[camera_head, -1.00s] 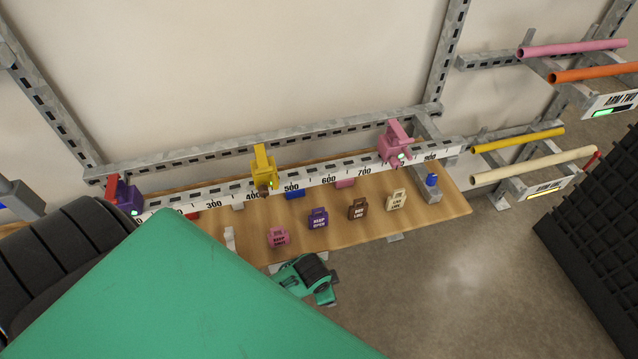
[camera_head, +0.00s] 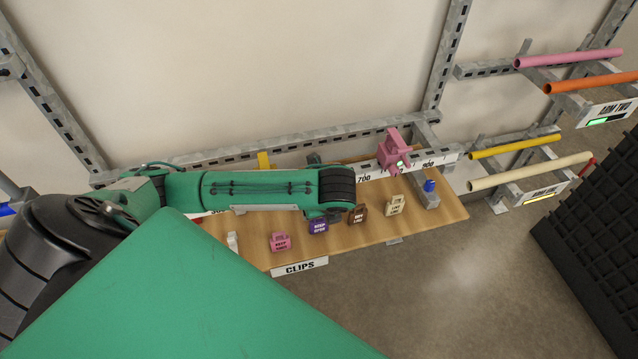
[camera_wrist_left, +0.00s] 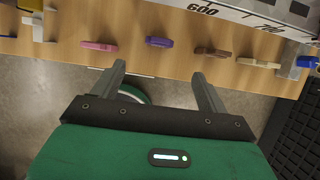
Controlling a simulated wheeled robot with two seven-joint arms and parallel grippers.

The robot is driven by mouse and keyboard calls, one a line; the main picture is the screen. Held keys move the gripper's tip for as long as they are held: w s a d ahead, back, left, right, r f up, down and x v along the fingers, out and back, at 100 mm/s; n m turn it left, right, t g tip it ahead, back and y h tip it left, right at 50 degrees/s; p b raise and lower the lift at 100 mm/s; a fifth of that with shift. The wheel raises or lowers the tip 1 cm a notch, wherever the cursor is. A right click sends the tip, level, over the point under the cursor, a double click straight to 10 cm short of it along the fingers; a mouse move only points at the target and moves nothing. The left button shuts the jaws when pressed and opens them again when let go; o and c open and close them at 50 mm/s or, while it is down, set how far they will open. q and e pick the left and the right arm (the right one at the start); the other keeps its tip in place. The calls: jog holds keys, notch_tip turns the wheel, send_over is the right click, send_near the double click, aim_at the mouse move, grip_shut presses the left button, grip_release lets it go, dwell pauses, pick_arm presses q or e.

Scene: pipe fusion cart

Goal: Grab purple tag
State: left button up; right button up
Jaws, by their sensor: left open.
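The purple tag (camera_head: 318,227) stands on the wooden shelf between a pink tag (camera_head: 280,242) and a brown tag (camera_head: 357,214). My left arm reaches in from the left over the shelf, its wrist just above and behind the purple tag. In the left wrist view, the purple tag (camera_wrist_left: 159,42) is ahead of my open left gripper (camera_wrist_left: 158,72), roughly centred between the fingertips and apart from them. The gripper is empty; its fingers are not clear in the head view. My right gripper is not in view.
The wooden shelf (camera_head: 440,213) also carries a cream tag (camera_head: 395,205) and a blue-topped piece (camera_head: 430,186). A numbered rail with a pink clamp (camera_head: 393,152) runs behind, partly hidden by my arm. Pipe racks (camera_head: 540,190) stand at right, a black grid panel (camera_head: 595,230) at lower right.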

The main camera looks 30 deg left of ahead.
pick_arm(q)
jog(key=p, duration=0.1)
send_over(319, 220)
jog(key=s+d, duration=0.2)
jog(key=f, duration=0.7)
jog(key=shift+w+a+f, duration=0.15)
jog(key=shift+w+f, duration=0.1)
jog(key=shift+f, duration=0.05)
jog(key=shift+w+a+f+p, duration=0.2)
jog(key=shift+f+p, duration=0.15)
jog(key=shift+f, duration=0.15)
jog(key=x, duration=0.3)
jog(key=shift+f+p, duration=0.1)
jog(key=shift+p, duration=0.3)
jog(key=shift+w+a+f, duration=0.15)
jog(key=shift+f, duration=0.25)
jog(key=shift+c, duration=0.8)
jog(key=c, duration=0.9)
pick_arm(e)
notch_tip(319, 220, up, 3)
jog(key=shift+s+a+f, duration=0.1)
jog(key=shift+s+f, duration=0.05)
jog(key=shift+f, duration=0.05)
